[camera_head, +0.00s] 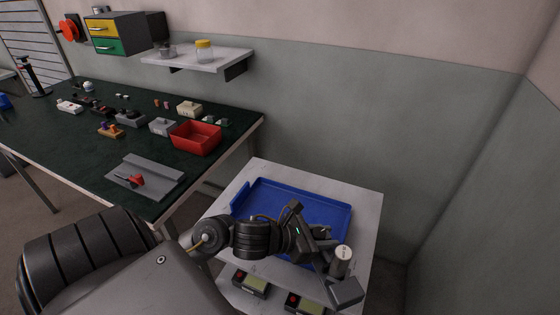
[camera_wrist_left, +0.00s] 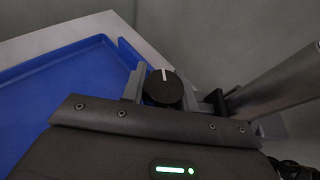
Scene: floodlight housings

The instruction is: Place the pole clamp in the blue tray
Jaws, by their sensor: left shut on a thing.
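The blue tray (camera_head: 300,192) lies on a white-topped stand; its blue floor and rim also show at left in the left wrist view (camera_wrist_left: 60,75). My left gripper (camera_head: 335,268) is shut on the pole clamp, over the tray's near right side. The held part shows as a short grey cylinder (camera_head: 341,264) with a pale top between the fingers. In the left wrist view, a black round knob (camera_wrist_left: 162,88) with a white mark sits between the jaws, and a grey bar runs off to the right. Much of the clamp is hidden. My right gripper is not in view.
A dark green workbench (camera_head: 85,145) at left holds a red bin (camera_head: 196,138), a grey plate (camera_head: 150,183) with a red-handled item, and several small parts. Boxed devices (camera_head: 250,284) sit on the stand's lower shelf. Walls bound the stand behind and right. The tray's visible floor is empty.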

